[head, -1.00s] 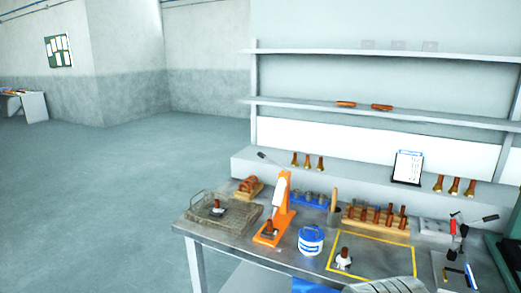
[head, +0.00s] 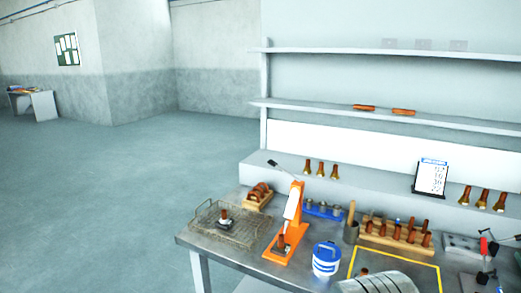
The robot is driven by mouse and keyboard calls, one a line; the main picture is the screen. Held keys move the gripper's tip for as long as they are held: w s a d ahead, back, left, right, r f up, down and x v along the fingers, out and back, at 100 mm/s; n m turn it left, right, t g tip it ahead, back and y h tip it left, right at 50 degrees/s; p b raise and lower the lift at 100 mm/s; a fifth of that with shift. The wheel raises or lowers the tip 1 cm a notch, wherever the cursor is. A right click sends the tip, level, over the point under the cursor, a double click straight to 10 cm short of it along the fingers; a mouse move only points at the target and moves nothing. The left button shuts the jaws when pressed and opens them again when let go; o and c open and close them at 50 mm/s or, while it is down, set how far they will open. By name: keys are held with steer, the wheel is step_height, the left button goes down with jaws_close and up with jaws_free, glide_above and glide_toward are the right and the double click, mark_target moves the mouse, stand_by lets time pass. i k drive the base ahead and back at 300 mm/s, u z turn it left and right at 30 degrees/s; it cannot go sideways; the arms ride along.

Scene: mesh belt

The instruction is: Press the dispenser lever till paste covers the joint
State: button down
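The dispenser is an orange stand (head: 297,205) on the bench, holding a white tube (head: 292,206). Its lever (head: 285,172), with a dark tip, slants up to the left from the top. A brown joint piece (head: 281,243) stands on the orange base under the tube. I cannot tell whether paste is on it. Another brown piece (head: 364,270) shows inside the yellow outline, mostly hidden behind my grey arm part. A similar brown and white piece (head: 224,218) stands in the wire mesh tray (head: 243,236). My gripper is not in view.
A blue and white tub (head: 326,259) stands right of the dispenser. A cup with a wooden handle (head: 351,232) and a wooden rack of brown pieces (head: 380,241) stand behind. Brass-tipped pieces and a clipboard (head: 431,177) are on the ledge.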

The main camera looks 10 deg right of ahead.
mark_target(271, 162)
steer(key=u, duration=0.45)
steer(key=i, duration=1.5)
steer(key=u, duration=0.1)
